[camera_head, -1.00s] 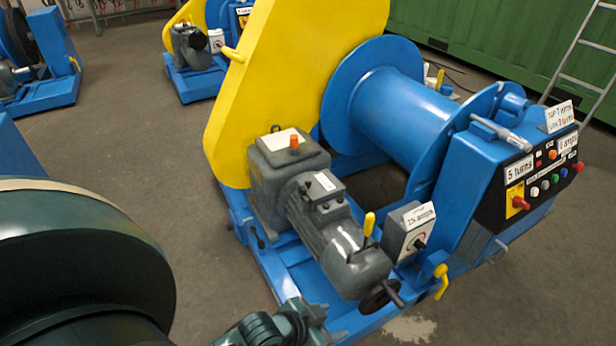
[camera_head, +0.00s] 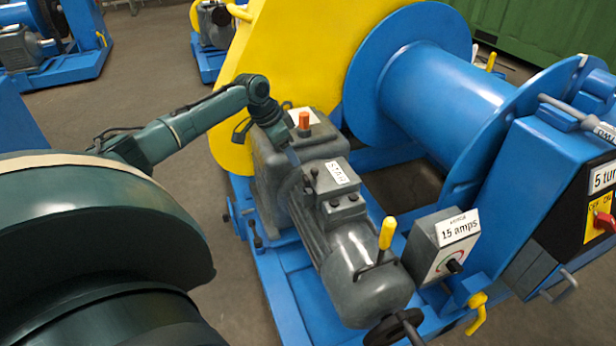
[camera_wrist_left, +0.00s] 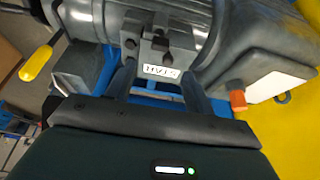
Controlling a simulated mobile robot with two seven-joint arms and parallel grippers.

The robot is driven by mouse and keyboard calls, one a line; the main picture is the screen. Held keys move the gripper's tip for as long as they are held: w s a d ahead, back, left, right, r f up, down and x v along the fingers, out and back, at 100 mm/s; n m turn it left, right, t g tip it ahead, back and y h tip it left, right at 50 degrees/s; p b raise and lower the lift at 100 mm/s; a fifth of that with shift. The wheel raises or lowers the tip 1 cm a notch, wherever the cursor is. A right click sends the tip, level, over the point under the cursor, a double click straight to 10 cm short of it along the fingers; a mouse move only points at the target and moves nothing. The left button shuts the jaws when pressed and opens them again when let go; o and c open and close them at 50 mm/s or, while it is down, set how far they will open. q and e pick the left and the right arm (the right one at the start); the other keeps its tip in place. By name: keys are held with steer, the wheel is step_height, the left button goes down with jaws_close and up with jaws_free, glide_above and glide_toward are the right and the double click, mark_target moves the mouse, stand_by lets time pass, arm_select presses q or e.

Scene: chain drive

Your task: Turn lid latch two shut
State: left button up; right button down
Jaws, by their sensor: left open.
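The grey terminal box (camera_head: 334,186) sits on top of the grey motor (camera_head: 362,262). Its lid carries a white label and small dark latch-like knobs (camera_head: 333,206). I cannot tell which one is lid latch two. My left gripper (camera_head: 285,152) is at the far left side of the box, beside the gearbox, partly hidden by its own wrist. In the left wrist view its two dark fingers (camera_wrist_left: 158,86) are apart, with the lid label (camera_wrist_left: 160,72) seen between them and small knobs (camera_wrist_left: 158,42) beyond. Nothing is held. My right gripper is not in view.
An orange plug (camera_head: 304,120) stands on the gearbox close to my left gripper. A yellow-handled lever (camera_head: 387,233), a 15 amps box (camera_head: 440,246) and a handwheel (camera_head: 393,328) are at the front. The yellow guard (camera_head: 285,60) and blue drum (camera_head: 440,95) stand behind.

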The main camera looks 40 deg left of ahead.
mark_target(305, 178)
arm_select(q)
steer(key=b+x, duration=0.2)
steer(key=x, duration=0.8)
steer(key=shift+w+f, duration=0.15)
steer(key=shift+f, duration=0.25)
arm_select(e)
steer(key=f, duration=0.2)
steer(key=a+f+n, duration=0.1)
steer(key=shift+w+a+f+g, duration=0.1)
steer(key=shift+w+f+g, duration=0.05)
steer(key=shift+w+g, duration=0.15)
arm_select(q)
steer(key=shift+c, duration=0.5)
